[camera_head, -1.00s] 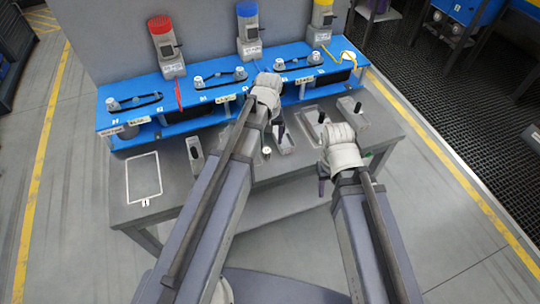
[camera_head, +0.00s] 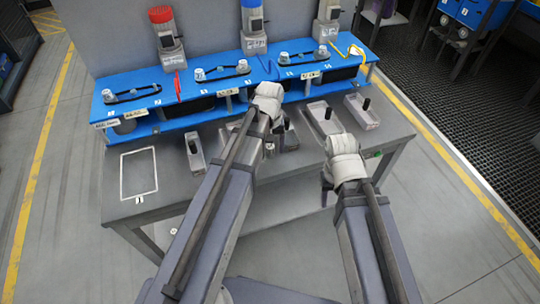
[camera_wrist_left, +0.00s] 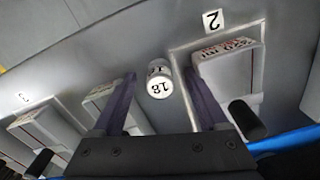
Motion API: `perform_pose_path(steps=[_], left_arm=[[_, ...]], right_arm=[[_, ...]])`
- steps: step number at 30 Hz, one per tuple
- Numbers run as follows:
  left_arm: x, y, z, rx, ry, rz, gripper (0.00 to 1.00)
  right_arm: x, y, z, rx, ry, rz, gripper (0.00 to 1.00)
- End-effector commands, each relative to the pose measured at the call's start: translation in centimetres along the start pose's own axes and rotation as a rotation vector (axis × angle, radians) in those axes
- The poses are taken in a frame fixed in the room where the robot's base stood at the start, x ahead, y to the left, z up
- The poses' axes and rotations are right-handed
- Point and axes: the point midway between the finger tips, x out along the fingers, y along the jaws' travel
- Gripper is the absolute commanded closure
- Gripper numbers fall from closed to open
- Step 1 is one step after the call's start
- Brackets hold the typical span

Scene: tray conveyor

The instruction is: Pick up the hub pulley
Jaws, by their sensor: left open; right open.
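A small white cylinder marked 18 (camera_wrist_left: 158,84), which looks like the hub pulley, stands on the grey bench (camera_head: 125,208). In the left wrist view it is between the two dark fingers of my left gripper (camera_wrist_left: 160,76), which is open; I see no contact. In the head view my left gripper (camera_head: 284,124) is over the bench's front part, mostly hidden by its own wrist. My right gripper (camera_head: 326,188) is at the bench's front edge, apart from the parts; its fingers are small and partly hidden.
A tray marked 2 (camera_wrist_left: 228,68) stands close beside the cylinder, with a black handle (camera_wrist_left: 246,118). Other handled trays (camera_head: 195,155) (camera_head: 362,110) line the bench. Behind is a blue shelf (camera_head: 180,95) with belts and pulleys. A white outlined area (camera_head: 139,174) at left is empty.

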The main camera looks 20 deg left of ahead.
Motion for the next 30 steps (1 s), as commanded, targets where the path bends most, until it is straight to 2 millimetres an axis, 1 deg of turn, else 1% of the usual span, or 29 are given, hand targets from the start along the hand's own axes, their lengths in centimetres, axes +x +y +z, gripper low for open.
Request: perform_pose_path(steps=[7, 27, 30], left_arm=[[0.02, 0.01, 0.00, 0.000, 0.000, 0.000, 0.24], [0.02, 0.00, 0.00, 0.000, 0.000, 0.000, 1.00], [0.02, 0.00, 0.00, -0.001, 0.000, 0.000, 1.00]], right_arm=[[0.02, 0.00, 0.00, 0.000, 0.000, 0.000, 0.50], [0.02, 0.00, 0.00, 0.000, 0.000, 0.000, 0.50], [0.02, 0.00, 0.00, 0.000, 0.000, 0.000, 0.50]])
